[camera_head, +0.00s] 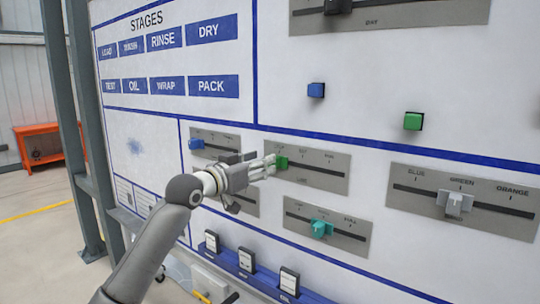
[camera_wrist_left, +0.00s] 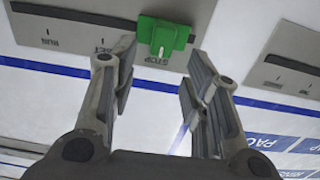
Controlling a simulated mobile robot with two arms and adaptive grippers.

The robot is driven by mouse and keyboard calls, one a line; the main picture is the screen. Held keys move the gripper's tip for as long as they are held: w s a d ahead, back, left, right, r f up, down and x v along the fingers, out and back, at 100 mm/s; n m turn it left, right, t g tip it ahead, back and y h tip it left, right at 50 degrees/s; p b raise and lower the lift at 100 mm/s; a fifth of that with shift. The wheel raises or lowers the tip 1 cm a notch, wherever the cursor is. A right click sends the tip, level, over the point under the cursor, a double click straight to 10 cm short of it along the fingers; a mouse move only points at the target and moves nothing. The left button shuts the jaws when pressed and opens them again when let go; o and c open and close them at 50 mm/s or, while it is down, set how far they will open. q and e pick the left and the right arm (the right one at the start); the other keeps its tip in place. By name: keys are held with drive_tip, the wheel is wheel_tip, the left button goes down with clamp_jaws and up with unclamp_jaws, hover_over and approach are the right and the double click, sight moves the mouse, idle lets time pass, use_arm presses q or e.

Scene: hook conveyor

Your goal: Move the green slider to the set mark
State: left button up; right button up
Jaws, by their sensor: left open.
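The green slider (camera_head: 282,163) sits at the left end of its slot on a grey plate (camera_head: 325,182) on the white panel. In the wrist view the green slider (camera_wrist_left: 164,38) is beside the STOP mark. The SET mark (camera_wrist_left: 103,49) is further left there, with RUN beyond it. My left gripper (camera_head: 266,166) is in front of the slider's left side in the head view. In the wrist view the open left gripper (camera_wrist_left: 163,75) points at the slider, one finger toward each side, with gaps visible. My right gripper is not in view.
A blue slider (camera_head: 196,144), a teal slider (camera_head: 321,229) and a grey slider (camera_head: 454,202) sit on neighbouring plates. A ledge with labelled blocks (camera_head: 246,259) runs below. A grey post (camera_head: 62,100) stands at left.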

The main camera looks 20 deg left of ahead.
use_arm(q)
drive_tip(key=shift+p+x, duration=0.65)
drive_tip(key=shift+x, duration=1.85)
clamp_jaws()
